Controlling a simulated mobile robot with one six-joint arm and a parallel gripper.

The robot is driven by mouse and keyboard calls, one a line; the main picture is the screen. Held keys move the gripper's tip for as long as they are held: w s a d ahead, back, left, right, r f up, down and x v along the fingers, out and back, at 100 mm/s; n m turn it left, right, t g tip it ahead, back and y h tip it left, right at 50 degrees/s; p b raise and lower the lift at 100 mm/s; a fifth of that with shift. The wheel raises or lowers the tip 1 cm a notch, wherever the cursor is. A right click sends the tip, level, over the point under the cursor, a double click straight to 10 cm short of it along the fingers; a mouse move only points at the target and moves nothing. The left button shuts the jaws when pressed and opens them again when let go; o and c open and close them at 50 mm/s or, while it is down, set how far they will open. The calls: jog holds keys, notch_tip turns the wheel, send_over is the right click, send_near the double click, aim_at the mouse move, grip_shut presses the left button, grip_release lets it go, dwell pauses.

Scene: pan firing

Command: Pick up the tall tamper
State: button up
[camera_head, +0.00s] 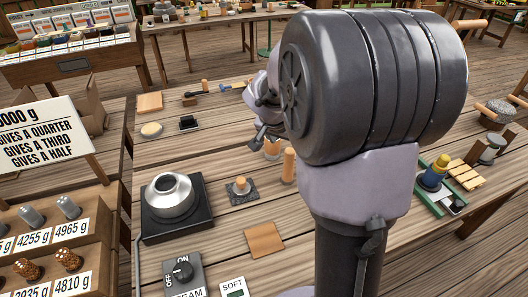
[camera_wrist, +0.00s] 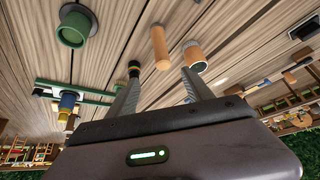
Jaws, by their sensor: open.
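A tall plain wooden cylinder (camera_head: 288,165), which looks like the tall tamper, stands upright on the plank table in the head view. In the wrist view the wooden cylinder (camera_wrist: 160,47) lies ahead of the gap between my fingertips, apart from them. My gripper (camera_wrist: 161,78) is open and empty. In the head view my gripper (camera_head: 263,136) is above the table, behind and left of the cylinder, partly hidden by my arm. A second wooden cylinder (camera_head: 271,148) stands just behind; in the wrist view a pale-topped cylinder (camera_wrist: 194,55) is by the right fingertip.
A short wooden-knobbed piece (camera_head: 240,187) sits on a dark square mat. A metal pot (camera_head: 171,195) stands on a black base at left. A wooden square (camera_head: 264,240) lies in front. A green-edged tray (camera_head: 434,192) is at right. A green cup (camera_wrist: 73,28) shows in the wrist view.

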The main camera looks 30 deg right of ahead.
aim_at(289, 158)
jog(key=b+x, duration=0.2)
jog(key=x, duration=0.8)
jog(key=shift+d+f+b, duration=0.15)
jog(key=shift+f+b, duration=0.2)
jog(key=shift+f, duration=0.05)
jog(key=x, duration=0.1)
jog(key=b+x, duration=0.1)
jog(key=x, duration=0.3)
jog(key=shift+w+f+b, duration=0.2)
jog(key=shift+f+b, duration=0.05)
jog(key=shift+b, duration=0.1)
jog(key=shift+r, duration=0.1)
grip_shut()
